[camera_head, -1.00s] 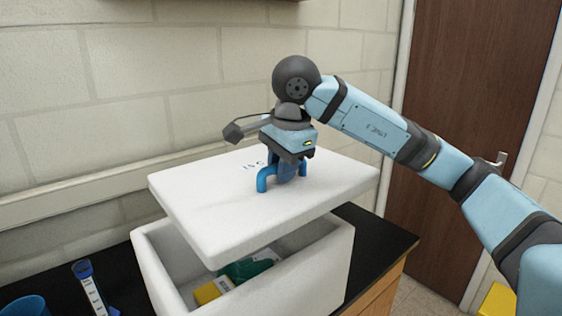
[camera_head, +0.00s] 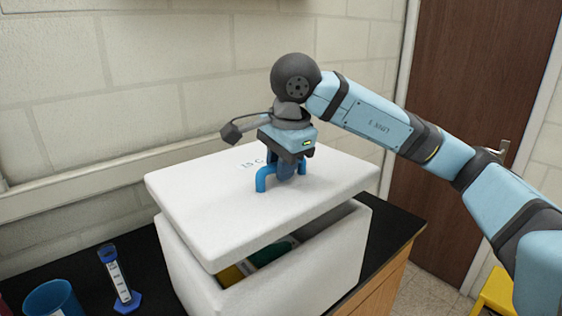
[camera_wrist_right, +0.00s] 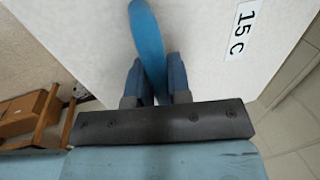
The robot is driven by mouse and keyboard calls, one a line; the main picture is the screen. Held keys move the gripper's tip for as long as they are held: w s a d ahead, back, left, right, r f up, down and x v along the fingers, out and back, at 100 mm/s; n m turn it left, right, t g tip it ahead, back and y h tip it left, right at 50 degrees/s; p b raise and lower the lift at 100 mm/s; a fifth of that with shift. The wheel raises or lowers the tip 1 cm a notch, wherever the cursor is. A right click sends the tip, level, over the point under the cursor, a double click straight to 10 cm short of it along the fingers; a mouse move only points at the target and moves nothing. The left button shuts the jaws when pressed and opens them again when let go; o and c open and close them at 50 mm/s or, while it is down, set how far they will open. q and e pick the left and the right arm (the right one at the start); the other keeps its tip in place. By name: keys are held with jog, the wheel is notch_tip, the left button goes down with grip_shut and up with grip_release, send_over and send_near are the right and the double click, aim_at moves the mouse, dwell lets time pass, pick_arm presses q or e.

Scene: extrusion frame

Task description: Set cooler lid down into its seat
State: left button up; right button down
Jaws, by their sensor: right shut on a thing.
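The white cooler lid (camera_head: 205,205) is a thick slab with a blue arched handle (camera_head: 263,176) on top. My right gripper (camera_head: 288,172) is shut on the handle, which also shows between the fingers in the right wrist view (camera_wrist_right: 147,40). The lid hangs tilted over the white cooler box (camera_head: 325,262), with its near-left edge close to the box and a dark gap along the front right. Through the gap show yellow and green items (camera_head: 270,255). Whether the lid's far side touches the box rim is hidden. My left gripper is not in view.
The box stands on a black bench top (camera_head: 402,232). A blue-based graduated cylinder (camera_head: 117,275) and a blue cup (camera_head: 52,300) stand left of it. The block wall is behind, with a brown door (camera_head: 470,90) to the right. A yellow stool (camera_head: 497,292) is at lower right.

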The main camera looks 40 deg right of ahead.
aim_at(281, 188)
jog(key=shift+s+b+x, duration=0.2)
jog(key=shift+b+x, duration=0.3)
jog(key=shift+x, duration=0.45)
jog(key=shift+s+b+x, duration=0.2)
jog(key=shift+b+x, duration=0.25)
jog(key=shift+x, duration=0.45)
jog(key=shift+f+b, duration=0.5)
jog(key=shift+f, duration=0.1)
jog(key=shift+b+x, duration=0.75)
jog(key=shift+b, duration=0.05)
jog(key=c, duration=1)
grip_release()
jog(key=shift+s, duration=0.1)
jog(key=v, duration=1.2)
jog(key=shift+s+r+p, duration=0.1)
jog(key=shift+r+p, duration=0.25)
jog(key=shift+s+r, duration=0.1)
jog(key=shift+r, duration=0.35)
